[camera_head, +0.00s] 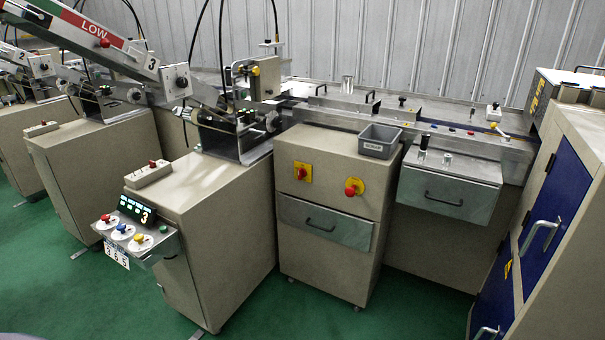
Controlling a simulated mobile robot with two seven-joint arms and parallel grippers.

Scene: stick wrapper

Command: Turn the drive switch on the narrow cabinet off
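A narrow beige cabinet (325,262) stands in the middle of the view. Its upper front carries a red knob on a yellow square plate (302,172) at the left. A larger red knob on a rounded yellow plate (354,187) is at the right. I cannot read any label or position marks, so I cannot tell which one is the drive switch or how it is set. Neither of my grippers is in view.
A metal drawer (325,223) with a black handle is below the knobs. A grey bin (379,141) sits on top. A control panel (138,236) juts out from the left cabinet (218,232). A blue-doored cabinet (545,217) stands at the right. The green floor (300,316) in front is clear.

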